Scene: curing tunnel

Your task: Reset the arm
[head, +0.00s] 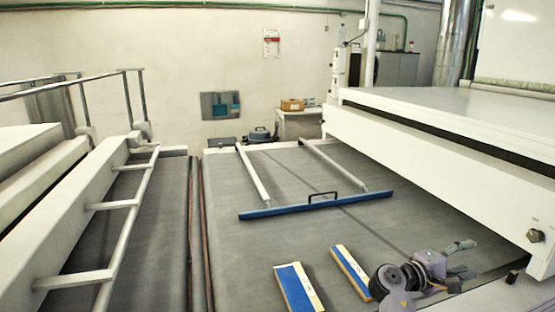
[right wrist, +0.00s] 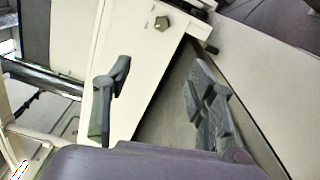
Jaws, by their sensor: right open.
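My right gripper (head: 468,258) is at the lower right of the head view, over the right edge of the grey belt (head: 230,265). Its dark fingers are spread with nothing between them. In the right wrist view the open gripper (right wrist: 160,105) shows its two fingers wide apart, with a cream machine panel and a dark gap behind them. My left gripper is not in the head view.
Two blue-and-wood blocks, a left one (head: 296,289) and a right one (head: 350,272), lie on the belt left of my right arm. A blue bar (head: 320,204) with a black handle lies farther back. A white machine housing (head: 450,160) stands close on the right.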

